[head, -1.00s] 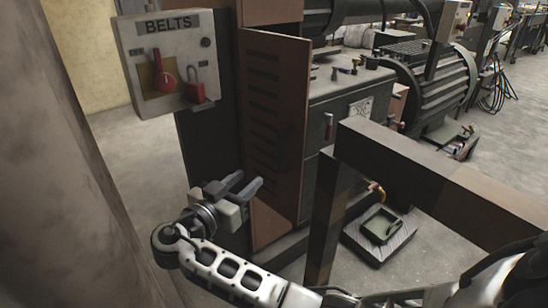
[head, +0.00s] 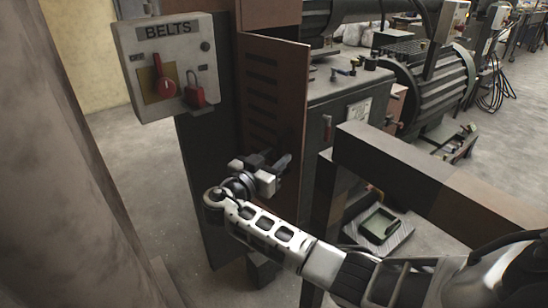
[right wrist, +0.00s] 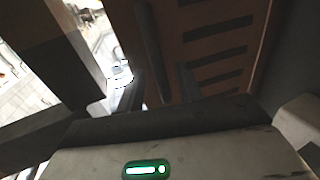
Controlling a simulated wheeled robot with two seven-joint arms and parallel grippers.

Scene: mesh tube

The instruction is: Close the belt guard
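The belt guard (head: 288,95) is a reddish-brown slotted panel in the middle of the head view. It stands ajar, swung out from the dark machine frame. Its slotted face also fills the top of the right wrist view (right wrist: 215,50). My right gripper (head: 270,162) is in front of the lower part of this face, fingers pointing towards it. My left gripper is not in view.
A grey BELTS box (head: 172,65) with a red knob and red padlock is at the upper left. A dark beam frame (head: 425,180) stands close on the right. A brown column (head: 60,160) fills the left.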

